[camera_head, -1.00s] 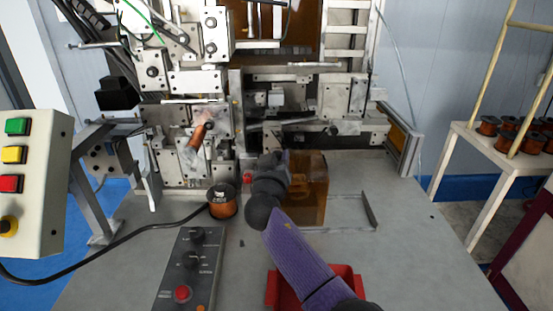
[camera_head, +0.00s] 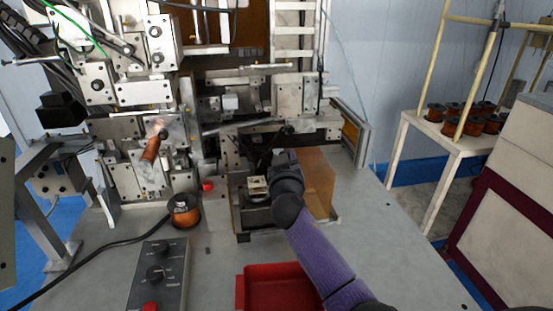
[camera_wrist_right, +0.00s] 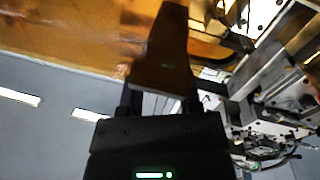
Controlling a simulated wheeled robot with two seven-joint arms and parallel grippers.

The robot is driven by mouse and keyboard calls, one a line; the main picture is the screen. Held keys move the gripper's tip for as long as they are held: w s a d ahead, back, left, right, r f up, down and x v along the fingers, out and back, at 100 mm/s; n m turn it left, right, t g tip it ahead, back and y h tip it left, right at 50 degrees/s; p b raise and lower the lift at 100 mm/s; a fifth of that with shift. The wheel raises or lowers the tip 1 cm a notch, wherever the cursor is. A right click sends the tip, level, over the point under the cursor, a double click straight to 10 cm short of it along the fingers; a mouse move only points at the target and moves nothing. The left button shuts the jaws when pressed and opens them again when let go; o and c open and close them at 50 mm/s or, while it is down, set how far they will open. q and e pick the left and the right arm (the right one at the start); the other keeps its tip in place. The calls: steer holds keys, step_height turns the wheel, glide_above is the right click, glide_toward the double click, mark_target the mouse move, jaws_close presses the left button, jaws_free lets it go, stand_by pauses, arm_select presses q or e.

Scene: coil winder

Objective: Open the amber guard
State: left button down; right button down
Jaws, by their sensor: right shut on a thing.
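The amber guard (camera_head: 317,182) is a see-through panel standing on the machine table, just right of my right wrist in the head view. It is swung out to the right, with a metal block fixture (camera_head: 258,189) uncovered to its left. My right gripper (camera_head: 284,156) is at the guard's left side, mostly hidden behind my dark wrist. In the right wrist view the gripper (camera_wrist_right: 163,92) is shut, with amber guard surface (camera_wrist_right: 70,30) across the upper left. The exact grip point is hidden. My left gripper is out of view.
A red tray (camera_head: 280,290) lies in front of the guard. A copper spool (camera_head: 184,211) and a control box (camera_head: 160,275) stand to the left. The winder mechanism (camera_head: 160,130) fills the back. The table's right front (camera_head: 400,260) is clear.

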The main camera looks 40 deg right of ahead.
steer(key=shift+c, duration=1.7)
jaws_free()
steer(key=shift+o, duration=0.3)
steer(key=shift+a, duration=0.1)
steer(key=v, duration=0.9)
steer(key=shift+s+a+p, duration=0.2)
steer(key=shift+s+p, duration=0.15)
steer(key=shift+p, duration=0.05)
